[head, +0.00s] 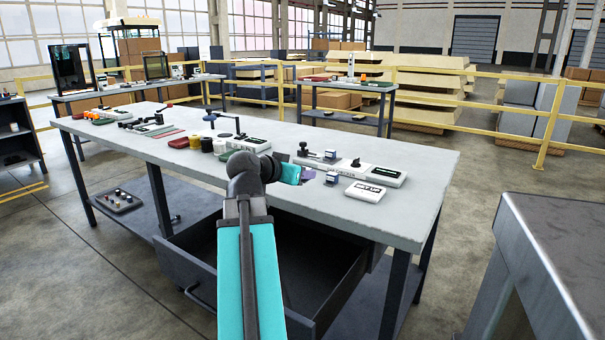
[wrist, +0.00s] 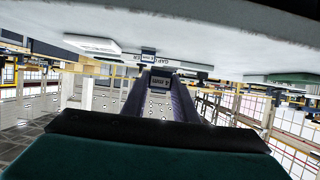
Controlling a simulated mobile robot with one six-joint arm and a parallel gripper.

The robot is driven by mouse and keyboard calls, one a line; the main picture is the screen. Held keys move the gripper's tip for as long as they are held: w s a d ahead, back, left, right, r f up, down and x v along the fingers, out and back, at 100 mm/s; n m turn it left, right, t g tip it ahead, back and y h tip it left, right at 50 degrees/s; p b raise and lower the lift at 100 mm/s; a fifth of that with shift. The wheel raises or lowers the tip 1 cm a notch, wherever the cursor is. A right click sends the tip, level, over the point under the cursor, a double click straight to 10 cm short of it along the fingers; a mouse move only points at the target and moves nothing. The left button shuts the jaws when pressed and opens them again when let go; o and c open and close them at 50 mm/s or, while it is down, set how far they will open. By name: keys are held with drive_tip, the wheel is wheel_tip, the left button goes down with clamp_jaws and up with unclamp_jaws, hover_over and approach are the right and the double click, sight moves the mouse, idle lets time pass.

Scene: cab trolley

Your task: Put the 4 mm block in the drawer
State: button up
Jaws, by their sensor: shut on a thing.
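The 4 mm block (wrist: 160,82) is a small dark block with a "4 mm" label. In the wrist view, which is upside down, it sits between the fingertips of my gripper (wrist: 158,88), which is shut on it. In the head view my gripper (head: 309,175) is just above the workbench's front part, pointing right. A small blue block with a pale top (head: 331,179) shows just right of the fingers. The drawer (head: 182,270) under the bench is pulled open, below my arm; my arm hides part of its inside.
The grey workbench (head: 420,168) carries a white set-up plate (head: 366,191), a gap checker (head: 376,174) and another small blue block (head: 330,154). Several tools lie further left. A grey metal cabinet or table (head: 555,225) stands at the right, with open floor between.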

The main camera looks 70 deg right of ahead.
drive_tip(key=shift+w, duration=0.1)
drive_tip(key=w+a+f+n+t, duration=0.2)
drive_tip(key=w+a+n+t, duration=0.15)
drive_tip(key=w, duration=0.75)
drive_tip(key=w+a+f+n+t, duration=0.2)
drive_tip(key=w+a+t, duration=0.15)
drive_tip(key=w, duration=0.75)
drive_tip(key=w+a+f+n+t+y, duration=0.35)
drive_tip(key=w+a+n+t, duration=0.25)
drive_tip(key=w+a, duration=1.15)
drive_tip(key=w+a+f+n+t+y, duration=0.1)
drive_tip(key=w+a+n+y, duration=0.2)
drive_tip(key=a, duration=1)
drive_tip(key=w+a+f+n+t+y, duration=0.1)
drive_tip(key=w+a+f+n+y, duration=0.1)
drive_tip(key=w+a, duration=0.7)
drive_tip(key=w+a+f+n+t+y, duration=0.1)
drive_tip(key=w+a+n+y, duration=0.3)
drive_tip(key=a, duration=1.4)
drive_tip(key=w+t, duration=0.1)
drive_tip(key=w, duration=0.2)
drive_tip(key=shift+a+f+y, duration=0.35)
drive_tip(key=shift+a, duration=0.05)
drive_tip(key=shift+s+n, duration=0.15)
drive_tip(key=shift+n, duration=0.1)
